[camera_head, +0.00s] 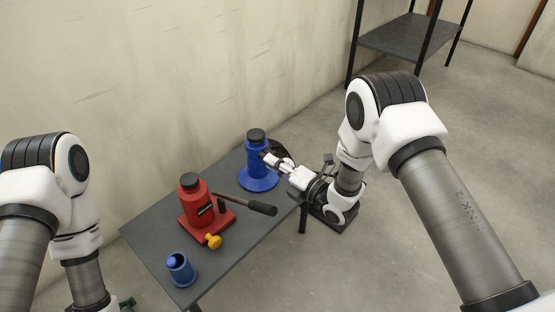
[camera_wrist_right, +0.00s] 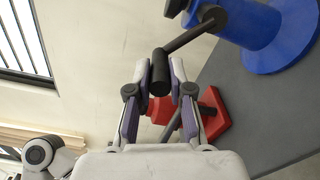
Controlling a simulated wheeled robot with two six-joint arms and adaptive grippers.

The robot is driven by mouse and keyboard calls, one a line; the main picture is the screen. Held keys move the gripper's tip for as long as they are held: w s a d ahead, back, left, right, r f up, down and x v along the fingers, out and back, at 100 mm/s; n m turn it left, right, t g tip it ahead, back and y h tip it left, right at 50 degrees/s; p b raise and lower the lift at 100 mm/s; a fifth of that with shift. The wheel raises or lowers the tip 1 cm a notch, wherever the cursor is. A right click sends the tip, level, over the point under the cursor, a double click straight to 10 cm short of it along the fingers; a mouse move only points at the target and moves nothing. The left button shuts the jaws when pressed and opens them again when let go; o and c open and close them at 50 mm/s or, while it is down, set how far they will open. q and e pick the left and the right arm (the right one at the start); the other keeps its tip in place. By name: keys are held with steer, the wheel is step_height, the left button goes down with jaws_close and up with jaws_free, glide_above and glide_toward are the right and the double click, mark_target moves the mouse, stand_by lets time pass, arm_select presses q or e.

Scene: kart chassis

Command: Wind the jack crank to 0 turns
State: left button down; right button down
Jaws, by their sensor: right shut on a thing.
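The blue screw jack (camera_head: 257,165) stands upright on the grey table, with a black cap on top and a wide flared base. Its crank (camera_wrist_right: 187,38) sticks out from the upper body and ends in a black handle (camera_wrist_right: 160,76). My right gripper (camera_head: 272,162) reaches in from the right beside the jack. In the right wrist view, the fingers (camera_wrist_right: 160,85) stand on both sides of the handle and are shut on it. The jack (camera_wrist_right: 262,35) shows at that view's top right, partly cut off. My left arm is at the left edge; its gripper is not clearly visible.
A red bottle jack (camera_head: 196,203) with a black lever (camera_head: 262,208) and a yellow knob (camera_head: 213,241) stands left of the blue jack. A blue cup (camera_head: 181,270) is near the table's (camera_head: 150,238) front corner. A shelf (camera_head: 395,40) stands behind.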

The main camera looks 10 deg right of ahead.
steer(key=shift+s+a+f+n, duration=0.2)
steer(key=shift+f+n, duration=0.2)
steer(key=shift+n, duration=0.4)
steer(key=c, duration=1.1)
jaws_free()
steer(key=shift+o, duration=0.2)
steer(key=v, duration=1.2)
